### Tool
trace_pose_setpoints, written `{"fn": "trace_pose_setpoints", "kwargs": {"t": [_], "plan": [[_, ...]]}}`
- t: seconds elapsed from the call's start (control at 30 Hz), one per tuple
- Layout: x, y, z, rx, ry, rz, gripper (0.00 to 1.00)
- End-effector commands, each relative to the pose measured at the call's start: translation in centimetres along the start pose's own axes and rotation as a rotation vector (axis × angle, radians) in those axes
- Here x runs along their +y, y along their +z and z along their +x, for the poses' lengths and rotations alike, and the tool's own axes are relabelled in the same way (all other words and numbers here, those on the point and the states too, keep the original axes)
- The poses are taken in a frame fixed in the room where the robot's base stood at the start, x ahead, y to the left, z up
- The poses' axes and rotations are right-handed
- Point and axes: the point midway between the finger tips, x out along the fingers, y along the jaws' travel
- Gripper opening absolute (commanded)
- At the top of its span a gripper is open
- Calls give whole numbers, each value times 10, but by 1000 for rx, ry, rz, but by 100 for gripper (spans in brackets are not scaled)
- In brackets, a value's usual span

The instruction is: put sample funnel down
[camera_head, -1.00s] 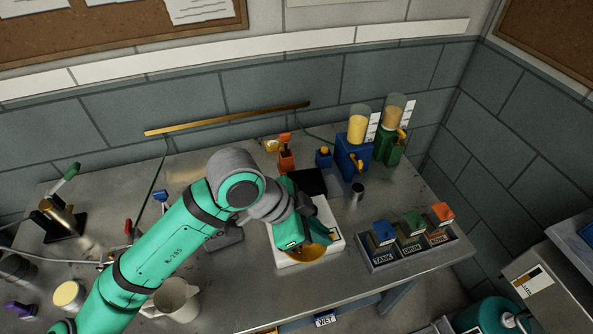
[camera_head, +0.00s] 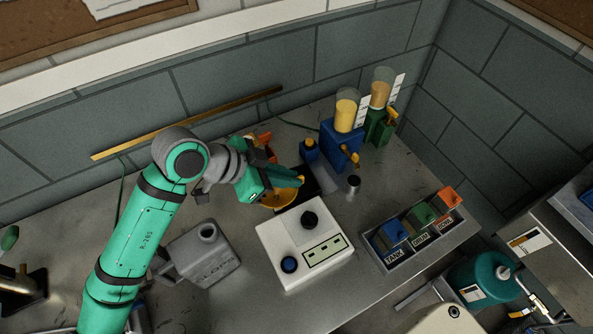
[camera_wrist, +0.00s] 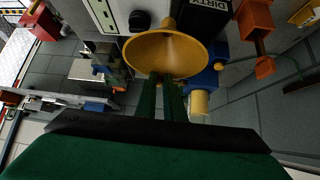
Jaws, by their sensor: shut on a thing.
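The sample funnel is yellow, and my gripper (camera_head: 284,186) is shut on it. In the head view the funnel (camera_head: 279,201) hangs just beyond the white instrument box, partly hidden by my green gripper. In the wrist view the funnel (camera_wrist: 168,54) has its wide mouth facing the camera, between the tips of my gripper's green fingers (camera_wrist: 161,98). A black pad (camera_head: 322,184) lies partly hidden beside the funnel. The wrist view shows a black surface (camera_wrist: 207,8) with a "DIRTY" label close to the funnel. I cannot tell whether the funnel touches anything below.
The white instrument box (camera_head: 275,244) has a black knob and a blue button. A blue dispenser (camera_head: 342,144) and a green dispenser (camera_head: 378,127) stand behind, with a metal cup (camera_head: 353,184) in front. A labelled sorting tray (camera_head: 417,253) is at right. A grey jug-like block (camera_head: 204,257) stands left.

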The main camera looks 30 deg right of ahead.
Motion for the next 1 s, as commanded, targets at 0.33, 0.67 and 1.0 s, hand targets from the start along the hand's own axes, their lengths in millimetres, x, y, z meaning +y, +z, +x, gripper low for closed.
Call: {"fn": "trace_pose_setpoints", "kwargs": {"t": [0.33,0.67,1.0], "plan": [[-53,-6,61,-3,5,0,0],[-77,8,98,-1,-1,-1,0],[-83,29,128,-3,1,-1,0]]}}
